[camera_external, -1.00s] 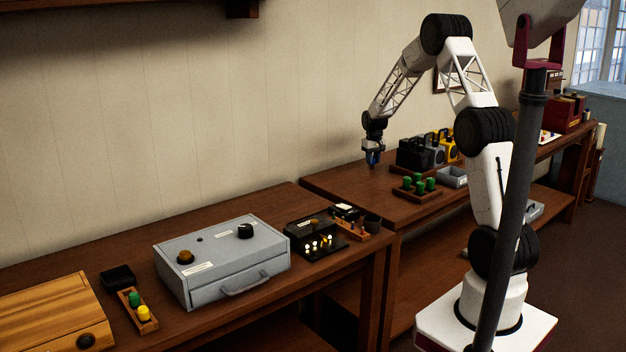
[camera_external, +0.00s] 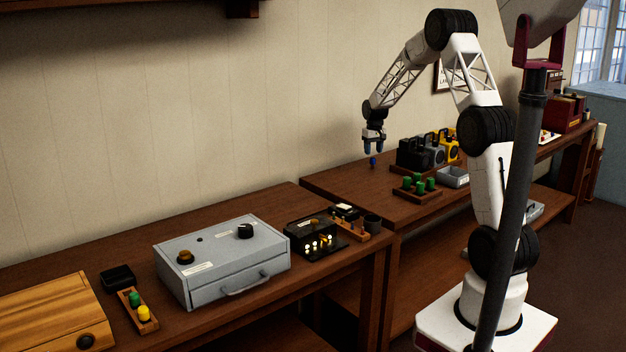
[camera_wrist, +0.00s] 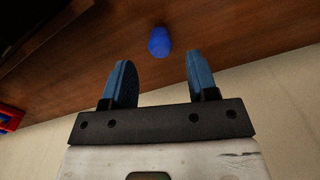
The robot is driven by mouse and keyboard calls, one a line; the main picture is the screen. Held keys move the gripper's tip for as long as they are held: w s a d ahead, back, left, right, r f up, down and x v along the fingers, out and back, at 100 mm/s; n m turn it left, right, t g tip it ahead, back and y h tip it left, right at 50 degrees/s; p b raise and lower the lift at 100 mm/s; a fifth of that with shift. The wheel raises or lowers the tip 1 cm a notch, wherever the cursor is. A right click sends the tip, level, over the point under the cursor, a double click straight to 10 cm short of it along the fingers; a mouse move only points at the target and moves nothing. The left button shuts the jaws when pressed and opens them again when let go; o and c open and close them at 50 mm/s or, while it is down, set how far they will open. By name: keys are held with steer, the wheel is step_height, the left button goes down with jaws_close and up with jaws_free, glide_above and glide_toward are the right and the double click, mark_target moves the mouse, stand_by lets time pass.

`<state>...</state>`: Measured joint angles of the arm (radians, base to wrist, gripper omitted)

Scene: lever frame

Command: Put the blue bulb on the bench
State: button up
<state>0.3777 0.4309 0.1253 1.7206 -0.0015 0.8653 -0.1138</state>
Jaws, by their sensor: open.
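The blue bulb (camera_external: 373,161) is on the bench (camera_external: 335,182), near its back left part by the wall. In the wrist view the blue bulb (camera_wrist: 159,41) is beyond the fingertips, between their lines, with brown wood around it. My gripper (camera_external: 374,149) is just above the bulb, pointing down. Its two blue fingers are apart and empty in the wrist view (camera_wrist: 160,75). A gap shows between the fingertips and the bulb.
A tray of green bulbs (camera_external: 417,187) and a grey bin (camera_external: 453,177) stand right of the bulb. Black, grey and yellow lantern-like boxes (camera_external: 428,150) stand behind them. A grey case (camera_external: 222,261) is on the nearer table. Bare bench lies left of the bulb.

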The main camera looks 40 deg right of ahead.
mark_target(373, 158)
step_height(373, 158, up, 8)
steer(key=shift+f, duration=0.15)
steer(key=shift+a, duration=0.1)
stand_by(0.7)
steer(key=s+a+r+n+t, duration=0.1)
steer(key=s+a+r, duration=0.6)
steer(key=s+a, duration=0.35)
steer(key=s+a+r, duration=0.7)
steer(key=s+a, duration=0.2)
steer(key=s, duration=0.2)
steer(key=s+a, duration=0.4)
steer(key=s, duration=0.6)
steer(key=s+a+f+n+t, duration=0.1)
steer(key=s+a, duration=0.3)
steer(key=s, duration=0.5)
steer(key=s+a+f, duration=0.1)
steer(key=s+a, duration=0.3)
steer(key=s, duration=0.6)
steer(key=shift+s+f+n+t, duration=0.25)
steer(key=shift+s+n+t, duration=0.05)
steer(key=shift+s+n, duration=0.1)
